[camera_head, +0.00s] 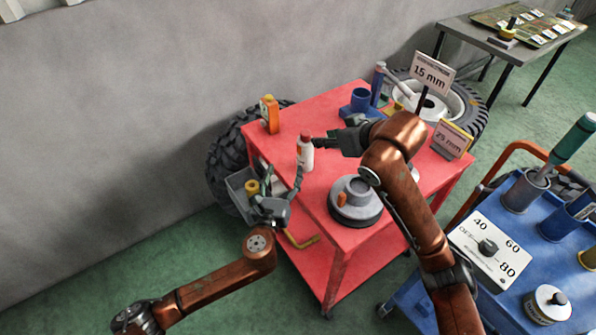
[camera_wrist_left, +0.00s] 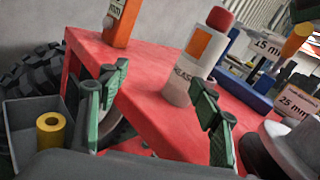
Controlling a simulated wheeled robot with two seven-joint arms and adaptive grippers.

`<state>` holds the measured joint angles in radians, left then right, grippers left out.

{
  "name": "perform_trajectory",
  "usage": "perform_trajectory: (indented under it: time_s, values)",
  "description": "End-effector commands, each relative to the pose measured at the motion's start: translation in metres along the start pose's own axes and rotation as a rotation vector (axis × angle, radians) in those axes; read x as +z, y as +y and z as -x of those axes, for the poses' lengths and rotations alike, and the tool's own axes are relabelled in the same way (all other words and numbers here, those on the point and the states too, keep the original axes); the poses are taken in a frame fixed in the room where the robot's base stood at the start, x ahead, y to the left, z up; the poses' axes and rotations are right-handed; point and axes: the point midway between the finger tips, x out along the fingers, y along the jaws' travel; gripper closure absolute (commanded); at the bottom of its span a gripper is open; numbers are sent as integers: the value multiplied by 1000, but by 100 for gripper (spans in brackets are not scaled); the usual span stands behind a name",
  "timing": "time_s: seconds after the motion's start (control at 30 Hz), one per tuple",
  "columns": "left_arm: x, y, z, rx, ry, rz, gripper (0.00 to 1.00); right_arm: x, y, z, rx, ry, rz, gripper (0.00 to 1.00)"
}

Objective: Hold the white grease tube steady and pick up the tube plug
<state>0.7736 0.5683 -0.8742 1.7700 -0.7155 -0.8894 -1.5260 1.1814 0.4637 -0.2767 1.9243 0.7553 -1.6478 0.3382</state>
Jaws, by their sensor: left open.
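The white grease tube (camera_head: 306,158) stands upright on the red cart top near its left edge, with a red cap (camera_head: 305,137) on top. The tube also shows in the left wrist view (camera_wrist_left: 201,60), with an orange label. I cannot make out a separate tube plug. My left gripper (camera_head: 278,184) is open and empty at the cart's left edge, below and left of the tube. In the left wrist view the tube is beyond the right finger, not between the fingers. My right gripper (camera_head: 322,143) is just right of the tube's cap; its finger state and any contact are unclear.
An orange bottle (camera_head: 269,114) stands at the cart's back left. A grey round part (camera_head: 355,202) sits at the front, blue holders (camera_head: 360,101) at the back. A grey bin (camera_head: 238,192) with a yellow ring (camera_head: 252,187) hangs at the cart's left side.

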Motion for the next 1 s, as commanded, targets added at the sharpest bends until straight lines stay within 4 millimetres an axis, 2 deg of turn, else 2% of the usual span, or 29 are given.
perform_trajectory:
  time_s: [0.03, 0.1, 0.23, 0.37, 0.7, 1.0]
  values:
    - [5, -15, -1, -29, 2, -43, 42, 0, 0, 0, 0, 0, 0, 71]
    - [8, -30, -1, -60, 6, -96, 42, 0, 0, 0, 0, 0, 0, 71]
    - [10, -44, -3, -88, 9, -150, 42, 0, 0, 0, 0, 0, 0, 71]
    - [10, -48, -14, -93, 10, -159, 42, 0, 0, 0, 0, 0, 0, 71]
    - [9, -51, -64, -90, 11, -157, 42, 0, 0, 0, 0, 0, 0, 71]
    - [8, -52, -79, -92, 12, -155, 42, 0, 0, 0, 0, 0, 0, 71]
